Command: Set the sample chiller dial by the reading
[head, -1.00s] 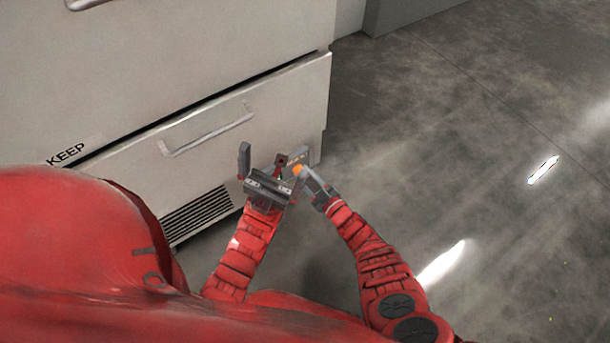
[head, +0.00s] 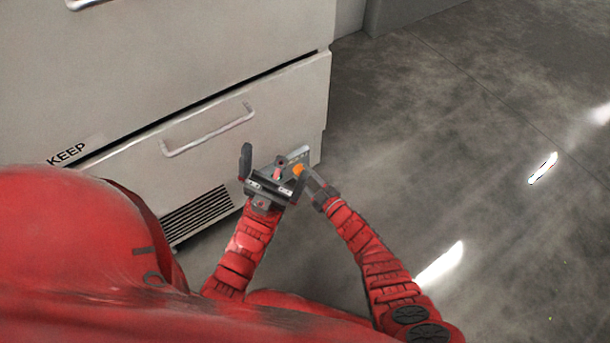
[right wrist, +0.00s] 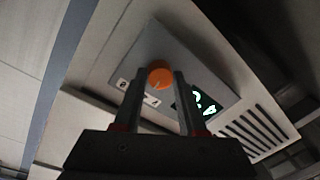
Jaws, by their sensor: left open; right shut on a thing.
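The orange dial (head: 299,170) is on a grey control panel (head: 302,152) at the lower right of the chiller front. In the right wrist view, the dial (right wrist: 159,72) sits between the two fingers of my right gripper (right wrist: 159,82), which is shut on it. A dark display (right wrist: 203,107) with lit pale-green digits is beside the dial; a finger partly covers it, so I cannot read it surely. Small white labels (right wrist: 151,100) lie near the dial. My left gripper (head: 262,166) is open and empty, left of the dial, and hides part of the panel in the head view.
The concrete floor (head: 450,150) to the right is clear.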

